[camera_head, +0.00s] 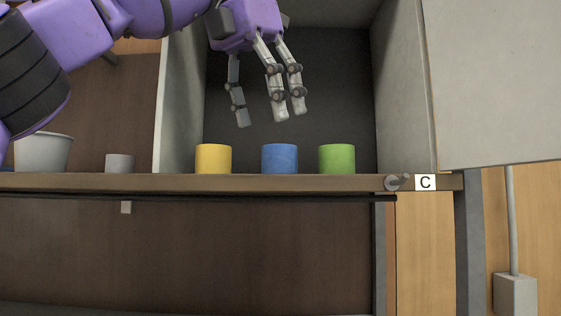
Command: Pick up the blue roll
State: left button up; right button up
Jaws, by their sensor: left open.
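The blue roll (279,159) stands upright near the front edge of the shelf, between a yellow roll (213,159) on its left and a green roll (337,159) on its right. The three are apart from each other. My left gripper (265,115) hangs from the purple arm that comes in from the left. Its fingers point down and are spread open and empty. The fingertips appear above the blue roll in the picture, not touching it. My right gripper is not in view.
The rolls stand in a grey-walled compartment with a left wall (178,110) and a right wall (403,90). A brown ledge (300,183) runs along the front, with a "C" label (425,183). A white bucket (44,153) and a small grey cylinder (120,163) stand left of the compartment.

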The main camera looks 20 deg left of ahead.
aim_at(276, 158)
pick_arm(q)
jog(key=w+f, duration=0.2)
jog(key=f, duration=0.1)
jog(key=w+f, duration=0.1)
jog(key=shift+w+d+f, duration=0.15)
jog(key=shift+d+f, duration=0.1)
jog(key=shift+d, duration=0.15)
jog(key=shift+w+f, duration=0.15)
jog(key=shift+f, duration=0.2)
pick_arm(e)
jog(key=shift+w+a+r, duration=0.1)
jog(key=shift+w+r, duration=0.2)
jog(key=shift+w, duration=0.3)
pick_arm(q)
jog(key=shift+d, duration=0.1)
jog(key=c, duration=1.2)
jog(key=shift+c, duration=0.2)
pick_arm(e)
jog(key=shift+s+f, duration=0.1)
pick_arm(q)
jog(key=shift+r, duration=0.15)
